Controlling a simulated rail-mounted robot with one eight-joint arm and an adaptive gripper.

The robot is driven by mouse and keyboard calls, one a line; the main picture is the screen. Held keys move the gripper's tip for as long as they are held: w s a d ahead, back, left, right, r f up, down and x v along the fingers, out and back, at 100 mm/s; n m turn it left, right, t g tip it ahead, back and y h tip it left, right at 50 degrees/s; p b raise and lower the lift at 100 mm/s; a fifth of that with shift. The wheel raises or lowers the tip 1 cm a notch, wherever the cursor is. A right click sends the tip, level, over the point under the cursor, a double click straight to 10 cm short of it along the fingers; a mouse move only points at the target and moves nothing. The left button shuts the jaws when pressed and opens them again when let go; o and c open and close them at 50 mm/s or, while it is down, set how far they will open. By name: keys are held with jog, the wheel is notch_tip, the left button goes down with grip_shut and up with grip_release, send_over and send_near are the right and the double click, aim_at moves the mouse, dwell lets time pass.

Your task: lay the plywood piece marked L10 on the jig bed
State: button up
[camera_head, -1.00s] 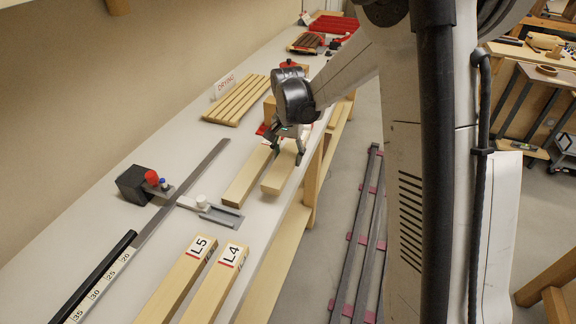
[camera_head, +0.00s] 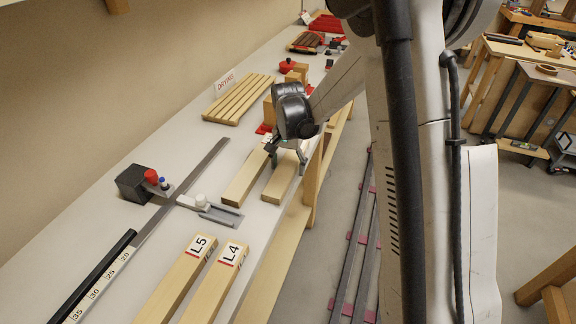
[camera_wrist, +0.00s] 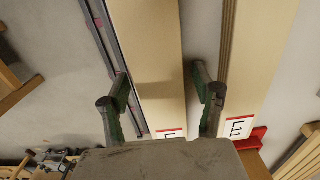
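My gripper (camera_head: 287,155) is over the right one of two pale boards side by side near the bench's front edge. In the wrist view my gripper (camera_wrist: 160,95) is open, with its fingers apart on either side of that board (camera_wrist: 155,65). The label on this board is mostly hidden by the gripper body; only an L shows. The neighbouring board (camera_wrist: 240,70), to the right in the wrist view, has a label that seems to read L11. I cannot tell which thing is the jig bed; a metal fixture with a scale (camera_head: 182,178) lies on the bench.
Boards L5 (camera_head: 180,280) and L4 (camera_head: 220,285) lie at the near end. A black block with a red knob (camera_head: 135,183) stands by the fixture. A slatted drying rack (camera_head: 238,100) and wooden blocks with red parts (camera_head: 268,110) are farther back.

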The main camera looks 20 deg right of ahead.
aim_at(288, 164)
jog(key=shift+r, duration=0.1)
jog(key=s+r+n+t, duration=0.1)
jog(key=s+r, duration=0.2)
jog(key=r, duration=0.6)
jog(key=s+r+n+t, duration=0.1)
jog(key=s+r, duration=0.2)
jog(key=r, duration=0.6)
jog(key=s+a+r+n+t, duration=0.1)
jog(key=s+n+t, duration=0.1)
jog(key=s, duration=0.8)
jog(key=s+r+n+t, duration=0.1)
jog(key=s+n+t, duration=0.1)
jog(key=s, duration=0.9)
jog(key=shift+s+a+r+n+t+p, duration=0.15)
jog(key=shift+a+r+n+t+p, duration=0.2)
jog(key=shift+n, duration=0.25)
jog(key=shift+o, duration=0.4)
jog(key=shift+s+f+t, duration=0.25)
jog(key=shift+s+f, duration=0.05)
jog(key=shift+s, duration=0.2)
